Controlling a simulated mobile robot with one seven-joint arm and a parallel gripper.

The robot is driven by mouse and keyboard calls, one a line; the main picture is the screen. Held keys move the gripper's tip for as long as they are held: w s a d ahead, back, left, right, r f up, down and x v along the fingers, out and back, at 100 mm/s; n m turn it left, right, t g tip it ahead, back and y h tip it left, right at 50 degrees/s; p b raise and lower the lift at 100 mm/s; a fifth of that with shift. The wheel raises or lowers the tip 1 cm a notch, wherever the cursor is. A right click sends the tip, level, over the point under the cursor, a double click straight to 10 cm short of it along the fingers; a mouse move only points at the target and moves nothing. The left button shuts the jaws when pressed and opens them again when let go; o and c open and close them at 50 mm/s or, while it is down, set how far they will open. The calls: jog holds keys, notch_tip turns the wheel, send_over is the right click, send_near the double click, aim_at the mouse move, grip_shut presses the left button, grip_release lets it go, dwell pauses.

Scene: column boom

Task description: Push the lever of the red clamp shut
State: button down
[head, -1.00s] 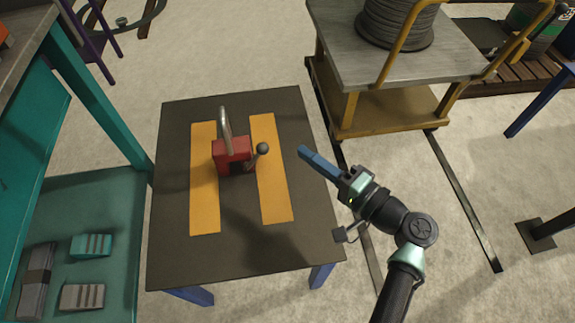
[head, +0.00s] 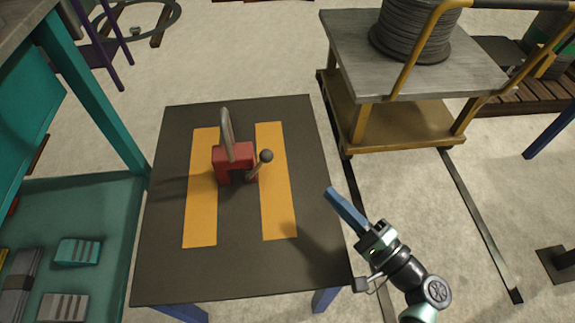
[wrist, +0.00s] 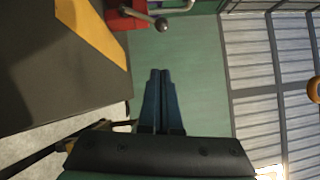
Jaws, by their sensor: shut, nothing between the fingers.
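The red clamp (head: 234,155) stands on a dark table (head: 168,272) between two yellow strips. A grey metal loop rises from its top. Its lever (head: 256,167), a short rod with a dark ball knob, slants up to the right from the clamp's right side. In the wrist view the knob (wrist: 161,25) and part of the red clamp (wrist: 126,17) show at the top. My gripper (head: 329,192) is at the table's right edge, to the right of the lever and apart from it. Its blue fingers are shut together and empty, also in the wrist view (wrist: 160,73).
A yellow cart (head: 345,143) with a cable spool (head: 412,35) stands behind on the right. A teal bench (head: 110,200) with several blocks on its lower shelf stands close to the table's left side. The tabletop around the clamp is clear.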

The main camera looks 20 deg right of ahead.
aim_at(259, 167)
jog(key=w+a+r+b, duration=0.1)
jog(key=w+a+b, duration=0.2)
jog(key=w+a, duration=0.3)
jog(key=shift+w+r, duration=0.35)
jog(key=shift+w, duration=1.55)
jog(key=shift+r, duration=0.1)
